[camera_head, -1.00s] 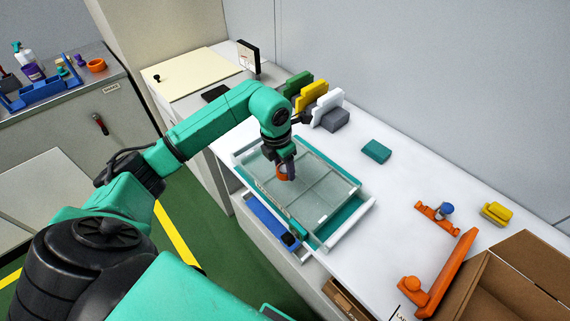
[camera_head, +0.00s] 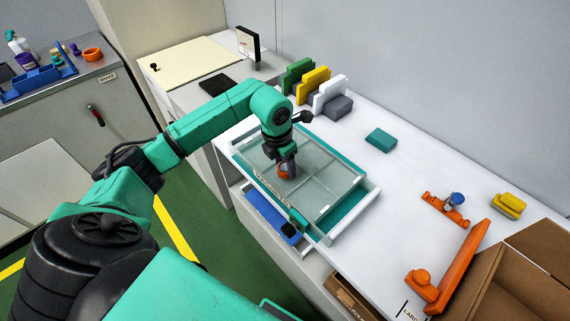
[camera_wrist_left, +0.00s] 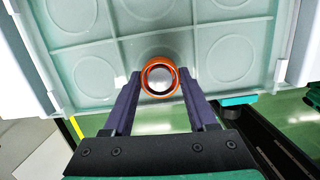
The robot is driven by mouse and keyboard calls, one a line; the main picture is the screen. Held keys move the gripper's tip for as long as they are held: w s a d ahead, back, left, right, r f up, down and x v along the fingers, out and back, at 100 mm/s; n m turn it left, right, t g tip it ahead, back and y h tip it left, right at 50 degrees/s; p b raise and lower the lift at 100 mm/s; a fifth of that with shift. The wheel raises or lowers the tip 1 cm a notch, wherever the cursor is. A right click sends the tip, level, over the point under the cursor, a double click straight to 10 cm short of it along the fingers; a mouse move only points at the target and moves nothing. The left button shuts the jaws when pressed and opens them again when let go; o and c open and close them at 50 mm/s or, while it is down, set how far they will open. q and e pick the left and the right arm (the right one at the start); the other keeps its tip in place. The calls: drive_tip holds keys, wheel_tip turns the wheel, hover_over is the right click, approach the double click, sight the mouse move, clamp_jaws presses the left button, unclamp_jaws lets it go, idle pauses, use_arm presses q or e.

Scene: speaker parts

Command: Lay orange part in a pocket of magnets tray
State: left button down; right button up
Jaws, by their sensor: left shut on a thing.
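The orange part (camera_wrist_left: 160,78) is a ring with a pale round middle, held between the tips of my left gripper (camera_wrist_left: 158,80) in the left wrist view. In the head view the orange part (camera_head: 284,174) shows small under my left gripper (camera_head: 287,168), over the front middle of the tray. The magnets tray (camera_head: 325,197) is a pale translucent tray split into pockets. In the wrist view the tray (camera_wrist_left: 110,50) shows pockets with round outlines, and the part overlaps one. I cannot tell whether the part touches the tray floor. My right gripper is not in view.
The tray sits in a white-railed frame with a teal base (camera_head: 345,207). A blue bin (camera_head: 270,217) is below its front edge. A teal block (camera_head: 381,140) lies behind right. Orange brackets (camera_head: 445,270) and a cardboard box (camera_head: 515,285) are at right. The bench between is clear.

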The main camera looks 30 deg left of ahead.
use_arm(q)
drive_tip(key=shift+f+b, duration=0.8)
drive_tip(key=shift+f, duration=0.1)
drive_tip(key=shift+c, duration=0.6)
unclamp_jaws()
wheel_tip(320, 180, up, 14)
drive_tip(key=s+b, duration=0.1)
drive_tip(key=s, duration=0.1)
drive_tip(key=shift+a+r+b, duration=0.25)
drive_tip(key=shift+a+b, duration=0.15)
